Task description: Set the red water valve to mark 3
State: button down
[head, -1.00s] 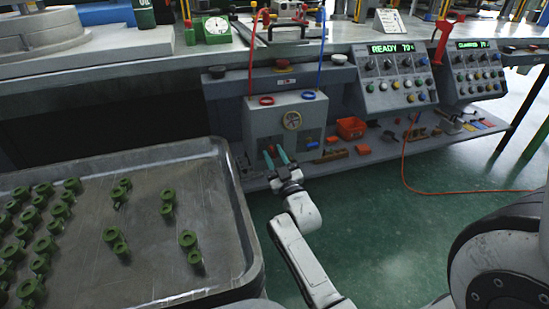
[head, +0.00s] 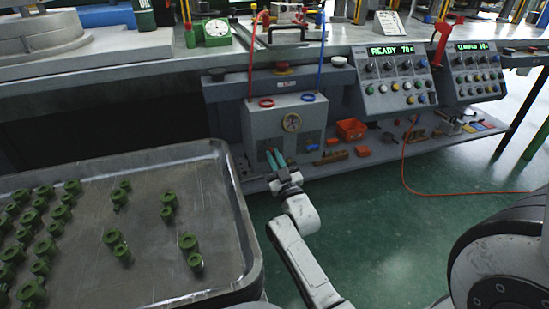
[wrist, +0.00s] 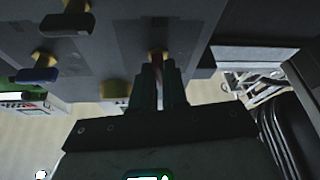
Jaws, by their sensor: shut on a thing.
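The grey box (head: 262,122) with a round dial (head: 292,122) stands under the bench. My gripper (head: 275,154) is low at its front face, with teal fingers close together. In the wrist view, the fingers (wrist: 159,78) are shut on the red valve's handle, below its brass stem (wrist: 156,56). In the head view the fingers hide the valve. I cannot read any marks around it or tell which one it points at.
In the wrist view a blue handle (wrist: 38,75) and a dark handle (wrist: 68,22) are on the same face, left of my fingers. An orange bin (head: 351,128) and loose parts lie on the low shelf at right. A metal tray (head: 180,285) with green parts is at left.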

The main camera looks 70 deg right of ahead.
jog(key=shift+w+r+m+g+h+p, duration=0.1)
jog(key=shift+r+m+g+h+p, duration=0.15)
jog(key=shift+m+g+h+p, duration=0.4)
jog(key=shift+f+m+p, duration=0.1)
jog(key=shift+m+p, duration=0.5)
jog(key=shift+m, duration=0.55)
jog(key=shift+f+m+g, duration=0.15)
jog(key=shift+m+g, duration=0.1)
jog(key=shift+m, duration=0.05)
jog(key=shift+h, duration=0.25)
jog(key=c, duration=1.2)
grip_release()
jog(key=p+v, duration=0.2)
jog(key=v, duration=0.8)
jog(key=shift+s+a+f, duration=0.15)
jog(key=shift+s+a, duration=0.1)
jog(key=shift+s, duration=0.05)
